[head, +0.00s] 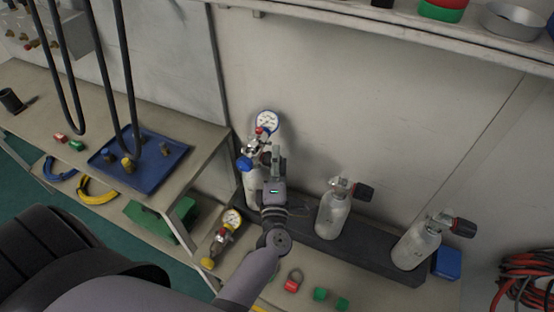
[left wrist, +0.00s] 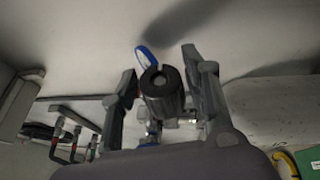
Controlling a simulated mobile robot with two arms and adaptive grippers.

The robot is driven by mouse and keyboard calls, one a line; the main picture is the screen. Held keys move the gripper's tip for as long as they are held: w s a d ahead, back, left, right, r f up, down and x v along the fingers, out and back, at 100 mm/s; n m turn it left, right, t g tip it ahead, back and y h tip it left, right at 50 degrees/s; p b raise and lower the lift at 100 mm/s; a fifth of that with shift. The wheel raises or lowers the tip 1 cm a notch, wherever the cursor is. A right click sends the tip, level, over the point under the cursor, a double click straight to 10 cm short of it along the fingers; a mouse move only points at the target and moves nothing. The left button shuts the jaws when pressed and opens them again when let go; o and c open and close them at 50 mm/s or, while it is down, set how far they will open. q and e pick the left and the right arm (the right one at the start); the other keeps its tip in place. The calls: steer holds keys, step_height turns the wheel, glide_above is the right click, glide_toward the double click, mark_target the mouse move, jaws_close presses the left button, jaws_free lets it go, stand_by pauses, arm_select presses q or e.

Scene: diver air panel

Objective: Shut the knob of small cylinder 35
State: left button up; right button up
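Three small grey cylinders stand in a dark rack (head: 310,240) against the wall: a left one (head: 252,188), a middle one (head: 332,215) and a right one (head: 416,246). I cannot read any numbers on them. My left gripper (head: 276,160) is at the top of the left cylinder and hides part of it. In the left wrist view, a black knob (left wrist: 161,90) sits between the two fingers of this gripper (left wrist: 160,72). The fingers stand open on either side, with a gap visible. The middle and right cylinders have black knobs (head: 363,191) (head: 463,228). My right gripper is not in view.
A blue-rimmed gauge (head: 266,122) and a regulator with a blue knob (head: 244,164) are beside the left gripper. A blue tray (head: 170,172) is on the left bench, under hanging black hoses (head: 126,75).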

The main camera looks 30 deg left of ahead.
arm_select(q)
steer(key=shift+o, duration=1)
steer(key=shift+s+d+f, duration=0.1)
steer(key=shift+s, duration=0.2)
steer(key=v, duration=1.1)
steer(key=shift+s, duration=0.2)
steer(key=shift+d, duration=0.1)
stand_by(0.6)
